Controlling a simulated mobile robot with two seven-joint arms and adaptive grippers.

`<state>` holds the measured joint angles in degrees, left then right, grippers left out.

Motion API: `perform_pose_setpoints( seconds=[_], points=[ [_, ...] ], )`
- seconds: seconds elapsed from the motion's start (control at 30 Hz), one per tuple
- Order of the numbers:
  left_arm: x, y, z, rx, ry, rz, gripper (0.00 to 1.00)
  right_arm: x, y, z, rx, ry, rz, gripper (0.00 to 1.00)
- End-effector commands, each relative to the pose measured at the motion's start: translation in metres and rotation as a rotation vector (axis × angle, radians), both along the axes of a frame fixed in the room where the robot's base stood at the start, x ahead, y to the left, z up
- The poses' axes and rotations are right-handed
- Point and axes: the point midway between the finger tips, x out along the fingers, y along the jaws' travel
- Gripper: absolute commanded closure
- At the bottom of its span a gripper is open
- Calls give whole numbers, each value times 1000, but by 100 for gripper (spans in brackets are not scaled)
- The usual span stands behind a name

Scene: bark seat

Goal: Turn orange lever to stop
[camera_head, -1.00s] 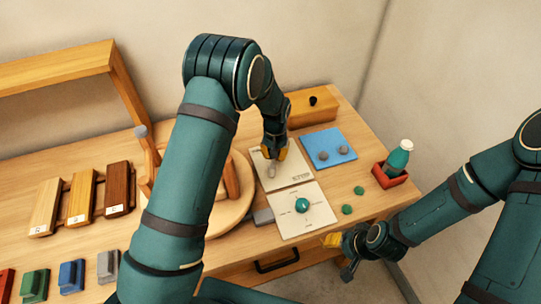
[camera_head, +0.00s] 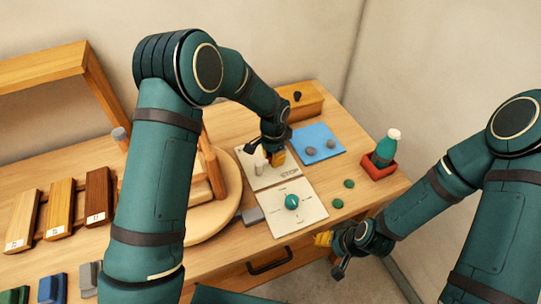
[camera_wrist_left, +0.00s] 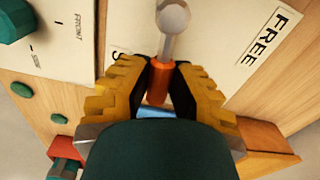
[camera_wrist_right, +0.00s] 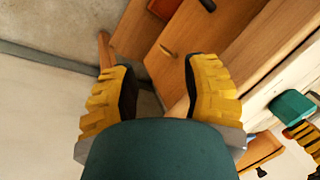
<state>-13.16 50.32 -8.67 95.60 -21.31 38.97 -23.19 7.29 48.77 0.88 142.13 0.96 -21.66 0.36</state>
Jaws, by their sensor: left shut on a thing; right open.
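The lever has a grey metal pivot post (camera_wrist_left: 173,18) and an orange grip (camera_wrist_left: 160,80), both clear in the left wrist view. It is mounted on a white plate (camera_head: 249,180) marked STOP at its right in the head view. My left gripper (camera_wrist_left: 160,85) is shut on the orange grip, with a yellow finger on each side. In the left wrist view the word FREE is right of the lever, and a partly hidden letter is left of it. In the head view my left gripper (camera_head: 276,156) hides most of the grip. My right gripper (camera_wrist_right: 158,85) is open and empty beyond the table's front edge.
A white card with a green knob (camera_head: 292,202) lies in front of the lever plate. A blue plate (camera_head: 325,138) with grey knobs and a red box (camera_head: 382,168) holding a green bottle (camera_head: 386,147) are to the right. A wooden box (camera_head: 300,103) stands behind.

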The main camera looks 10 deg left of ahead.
Motion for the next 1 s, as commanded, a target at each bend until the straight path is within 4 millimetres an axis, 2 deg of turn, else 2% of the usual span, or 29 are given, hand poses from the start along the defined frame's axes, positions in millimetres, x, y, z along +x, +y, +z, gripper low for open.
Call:
perform_pose_setpoints(
  seconds=[0.3, 0.87, 0.9, 0.97, 1.0],
  points=[
    [-8, -4, -3, 1, 8, -129, 100, -1, 0, -3, 0, 2, 2, 53],
    [-10, -5, -3, 2, 11, -160, 100, -1, 0, -3, 1, 2, 2, 53],
    [-10, -5, -3, 2, 11, -160, 71, -1, 0, -3, 1, 2, 2, 53],
    [-9, -5, -3, 1, 9, -159, 50, -1, 0, -3, 1, 2, 2, 53],
    [-9, -5, -3, 1, 8, -159, 48, -1, 0, -3, 1, 2, 2, 53]
  ],
)
